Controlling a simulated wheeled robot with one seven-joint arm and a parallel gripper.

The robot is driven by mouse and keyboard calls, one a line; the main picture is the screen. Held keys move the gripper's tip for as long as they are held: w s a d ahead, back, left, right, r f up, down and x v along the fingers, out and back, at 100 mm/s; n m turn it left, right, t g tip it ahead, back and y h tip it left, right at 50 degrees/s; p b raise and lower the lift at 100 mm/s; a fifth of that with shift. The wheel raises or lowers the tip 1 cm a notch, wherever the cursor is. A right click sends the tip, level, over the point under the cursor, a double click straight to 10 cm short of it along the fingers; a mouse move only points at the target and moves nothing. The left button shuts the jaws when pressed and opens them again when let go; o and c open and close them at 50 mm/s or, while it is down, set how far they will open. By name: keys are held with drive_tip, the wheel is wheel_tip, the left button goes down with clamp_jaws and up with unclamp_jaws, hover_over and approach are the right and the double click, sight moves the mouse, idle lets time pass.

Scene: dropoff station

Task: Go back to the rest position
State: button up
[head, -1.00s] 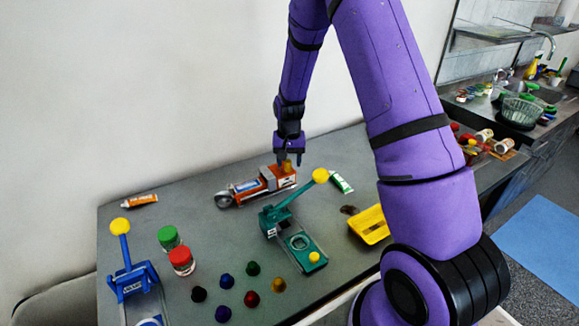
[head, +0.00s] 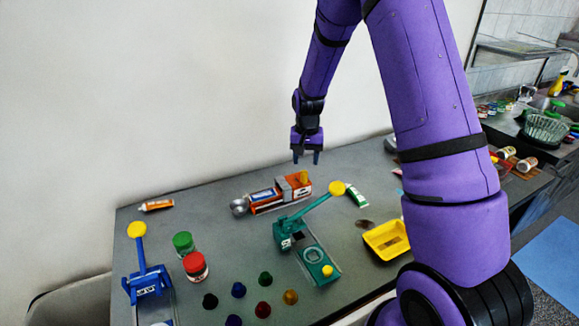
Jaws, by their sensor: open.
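My gripper (head: 306,158) hangs fingers-down at the end of my purple arm in the head view. It is open and empty, a little above the orange and grey machine (head: 279,193) on the grey table (head: 215,225). A yellow piece (head: 304,177) stands in the top of that machine, just below my fingertips and apart from them.
A green press (head: 300,240) with a yellow knob, a yellow tray (head: 386,240), a green tube (head: 357,195), two jars (head: 195,266), a blue press (head: 147,278) and several small coloured caps (head: 263,309) stand on the table. The air above the table's left is clear.

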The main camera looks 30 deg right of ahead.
drive_tip(key=s+a+r+n+t, duration=0.1)
drive_tip(key=s+a+r, duration=0.2)
drive_tip(key=s+r, duration=0.6)
drive_tip(key=s+a+r+n+t, duration=0.2)
drive_tip(key=s+r, duration=0.2)
drive_tip(key=r, duration=0.9)
drive_tip(key=s+a+r+n+t, duration=0.1)
drive_tip(key=s+r, duration=0.2)
drive_tip(key=s, duration=0.7)
drive_tip(key=s+a+r+n+t, duration=0.1)
drive_tip(key=s+a+r+n, duration=0.1)
drive_tip(key=s, duration=0.8)
drive_tip(key=shift+v, duration=0.9)
drive_tip(key=shift+w, duration=0.15)
drive_tip(key=shift+c, duration=0.8)
drive_tip(key=shift+d, duration=0.15)
